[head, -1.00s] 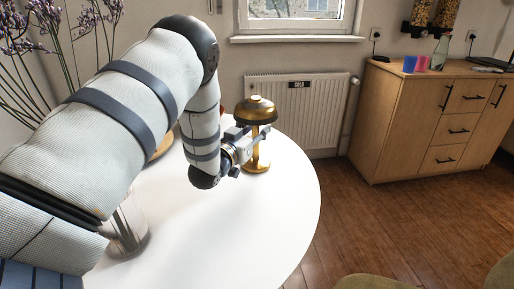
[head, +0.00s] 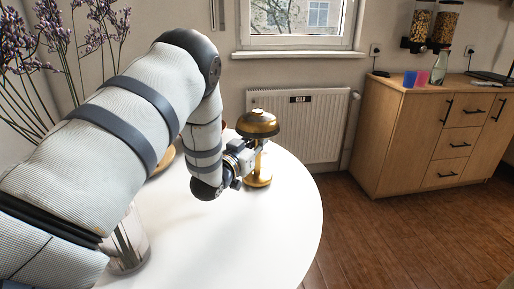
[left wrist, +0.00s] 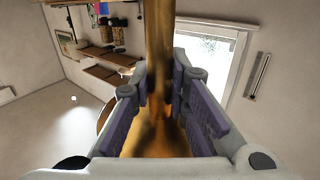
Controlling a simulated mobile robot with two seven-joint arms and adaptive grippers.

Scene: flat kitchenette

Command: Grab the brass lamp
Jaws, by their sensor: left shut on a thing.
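The brass lamp (head: 257,124) has a domed shade and a round base, and it stands upright on the white round table (head: 270,235) near its far right edge. My left gripper (head: 258,150) reaches it from the left, at the stem below the shade. In the left wrist view the lamp's brass stem (left wrist: 159,45) runs between the two purple-padded fingers of the gripper (left wrist: 162,95), which are shut on it. The gripper hides part of the stem in the head view. My right gripper is not in view.
A glass vase (head: 128,245) with dried purple flowers stands at the left of the table, partly behind my arm. A radiator (head: 297,125) is behind the table.

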